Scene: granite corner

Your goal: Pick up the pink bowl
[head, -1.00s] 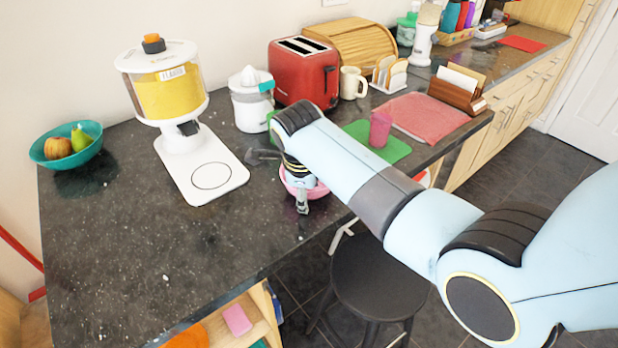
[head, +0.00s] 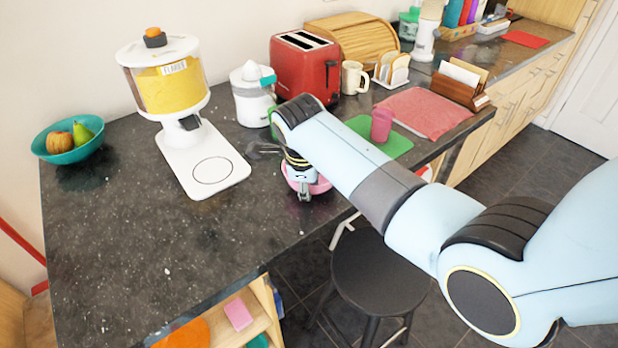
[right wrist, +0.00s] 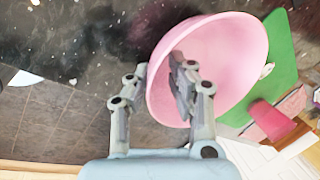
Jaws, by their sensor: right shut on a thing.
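The pink bowl (head: 318,186) is at the counter's front edge in the head view, mostly hidden behind my right gripper (head: 304,192). In the right wrist view the bowl (right wrist: 235,55) fills the upper middle. There my right gripper (right wrist: 157,85) has one finger inside the bowl and the other outside, shut on its wall. I cannot tell whether the bowl still touches the counter. My left gripper is not in view.
A green mat (head: 398,146) with a pink cup (head: 381,125) lies behind and right of the bowl. A white dispenser (head: 200,165) stands left, a red toaster (head: 300,68) behind. A black stool (head: 378,275) stands in front.

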